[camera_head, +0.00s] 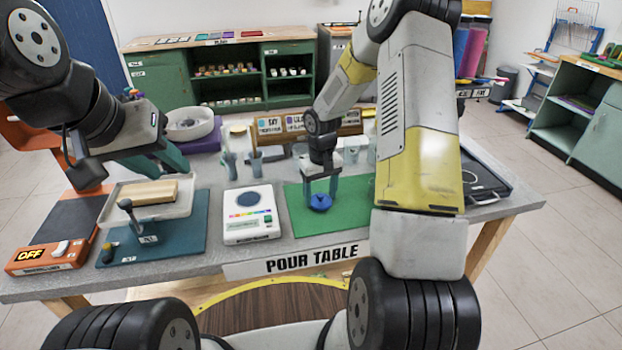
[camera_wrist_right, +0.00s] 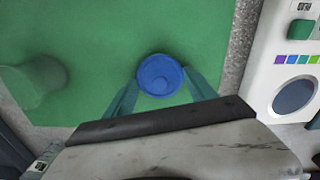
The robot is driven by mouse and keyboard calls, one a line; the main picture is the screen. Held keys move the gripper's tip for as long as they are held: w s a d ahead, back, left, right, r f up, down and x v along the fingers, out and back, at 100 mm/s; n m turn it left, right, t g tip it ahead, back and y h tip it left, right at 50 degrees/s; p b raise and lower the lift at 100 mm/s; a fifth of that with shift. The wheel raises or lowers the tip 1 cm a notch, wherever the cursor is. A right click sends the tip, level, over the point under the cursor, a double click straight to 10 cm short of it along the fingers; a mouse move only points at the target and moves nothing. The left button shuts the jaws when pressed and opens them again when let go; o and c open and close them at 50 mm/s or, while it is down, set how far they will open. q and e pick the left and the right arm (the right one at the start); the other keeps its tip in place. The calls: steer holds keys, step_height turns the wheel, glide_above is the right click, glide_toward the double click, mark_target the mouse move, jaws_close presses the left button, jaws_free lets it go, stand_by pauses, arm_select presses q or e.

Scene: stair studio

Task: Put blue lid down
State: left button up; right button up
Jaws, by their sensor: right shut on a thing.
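The round blue lid (camera_head: 320,202) is between the fingertips of my right gripper (camera_head: 320,190), over the green mat (camera_head: 298,222). In the right wrist view the blue lid (camera_wrist_right: 160,75) has a raised round middle, and the fingers of the right gripper (camera_wrist_right: 161,88) close on it from both sides. I cannot tell whether the lid touches the mat (camera_wrist_right: 95,40). My left gripper (camera_head: 150,165) is at the left, above and behind the tray with a tan block. It is partly seen at an angle, so its opening is unclear.
A white scale (camera_head: 251,215) stands left of the green mat. My right arm hides the mat's right side.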

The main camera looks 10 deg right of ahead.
mark_target(320, 194)
steer(key=shift+f, duration=0.15)
steer(key=o, duration=1.3)
step_height(320, 194, up, 12)
steer(key=s+r+t, duration=0.3)
steer(key=s+r, duration=0.6)
steer(key=r, duration=0.5)
steer(key=s+a+r+m+t+y, duration=0.1)
steer(key=s+r, duration=0.2)
steer(key=s, duration=0.4)
steer(key=s+a+r+m+t+y, duration=0.1)
steer(key=s+r+t, duration=0.1)
steer(key=s, duration=0.6)
steer(key=shift+s+r, duration=0.15)
steer(key=shift+r, duration=0.25)
